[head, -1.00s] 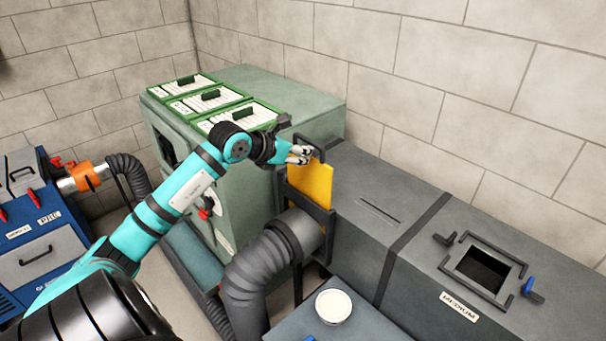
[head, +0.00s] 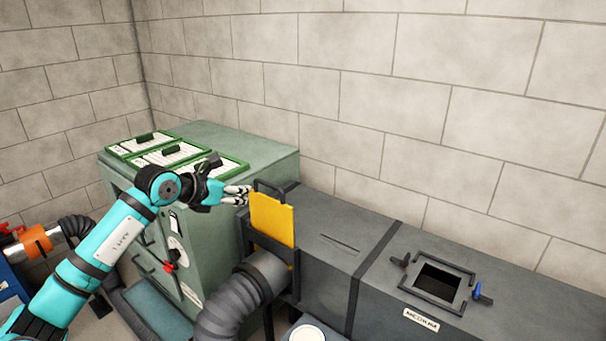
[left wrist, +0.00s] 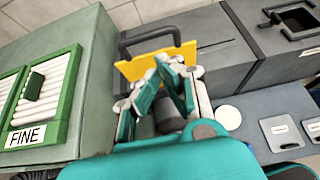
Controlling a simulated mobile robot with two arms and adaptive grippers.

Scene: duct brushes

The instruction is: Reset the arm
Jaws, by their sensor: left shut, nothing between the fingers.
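My left gripper (head: 240,194) is shut and empty in the head view. It is just left of the black handle of the yellow plate (head: 272,220), which stands upright in a frame at the duct's left end. In the left wrist view the left gripper's fingers (left wrist: 178,68) are close together, with the yellow plate (left wrist: 158,56) behind them. I cannot tell whether the fingertips touch the plate or handle. My left arm reaches in from the lower left. My right gripper is not in view.
A green cabinet (head: 268,160) with several framed filters stands behind the gripper. A grey duct (head: 345,225) runs right, with a square opening (head: 437,284) labelled MEDIUM. A flexible hose (head: 235,300) hangs below the plate. A block wall (head: 420,110) closes the back.

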